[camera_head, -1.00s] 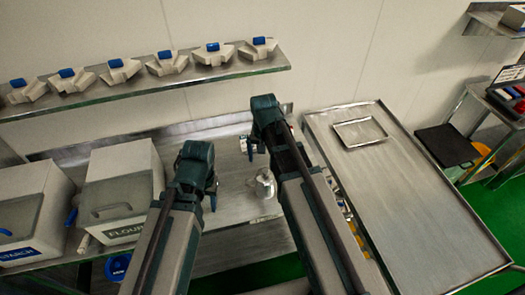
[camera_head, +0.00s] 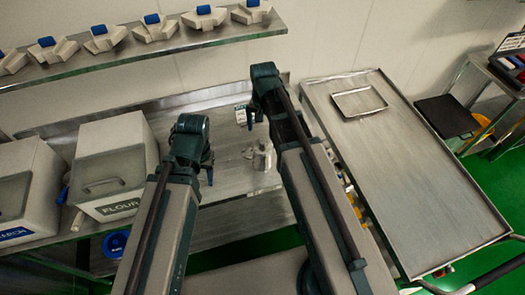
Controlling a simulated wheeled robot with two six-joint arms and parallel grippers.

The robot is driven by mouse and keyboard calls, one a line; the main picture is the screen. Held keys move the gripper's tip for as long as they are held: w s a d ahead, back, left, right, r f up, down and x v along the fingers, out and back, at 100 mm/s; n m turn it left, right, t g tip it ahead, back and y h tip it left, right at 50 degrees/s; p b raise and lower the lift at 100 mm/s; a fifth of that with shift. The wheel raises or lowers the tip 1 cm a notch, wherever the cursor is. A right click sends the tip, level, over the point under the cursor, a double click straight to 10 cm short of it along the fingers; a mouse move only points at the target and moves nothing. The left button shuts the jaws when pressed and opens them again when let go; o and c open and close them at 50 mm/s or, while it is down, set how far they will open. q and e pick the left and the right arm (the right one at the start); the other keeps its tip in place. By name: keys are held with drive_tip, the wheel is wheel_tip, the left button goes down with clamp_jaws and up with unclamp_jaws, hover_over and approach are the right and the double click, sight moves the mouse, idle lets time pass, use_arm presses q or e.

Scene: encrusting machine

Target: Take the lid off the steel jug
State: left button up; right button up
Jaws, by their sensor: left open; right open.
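The steel jug (camera_head: 262,156) stands on the steel bench between my two arms, partly hidden by my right arm. It is small here, and I cannot make out its lid clearly. My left gripper (camera_head: 209,175) is open and empty, over the bench to the left of the jug and apart from it. My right gripper (camera_head: 247,117) is open, beyond the jug toward the wall, with its fingers partly hidden by the arm.
A flour bin (camera_head: 112,165) and another white bin (camera_head: 25,195) stand left on the bench (camera_head: 235,185). A wall shelf (camera_head: 150,48) holds several white pieces with blue tops. A steel cart (camera_head: 405,170) with a shallow tray (camera_head: 358,103) stands right. A blue bowl (camera_head: 115,244) sits low left.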

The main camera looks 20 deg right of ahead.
sight(263, 141)
use_arm(q)
drive_tip(key=shift+f+b, duration=0.7)
drive_tip(key=shift+f, duration=0.55)
use_arm(e)
drive_tip(key=shift+f, duration=1.25)
wheel_tip(263, 141, down, 5)
drive_tip(key=b, duration=0.5)
drive_tip(key=shift+s+a+f, duration=0.1)
drive_tip(key=shift+a+f, duration=0.05)
drive_tip(key=shift+f, duration=0.05)
use_arm(q)
wheel_tip(263, 141, down, 5)
drive_tip(key=shift+f, duration=0.1)
use_arm(e)
drive_tip(key=shift+r, duration=0.1)
drive_tip(key=c, duration=1)
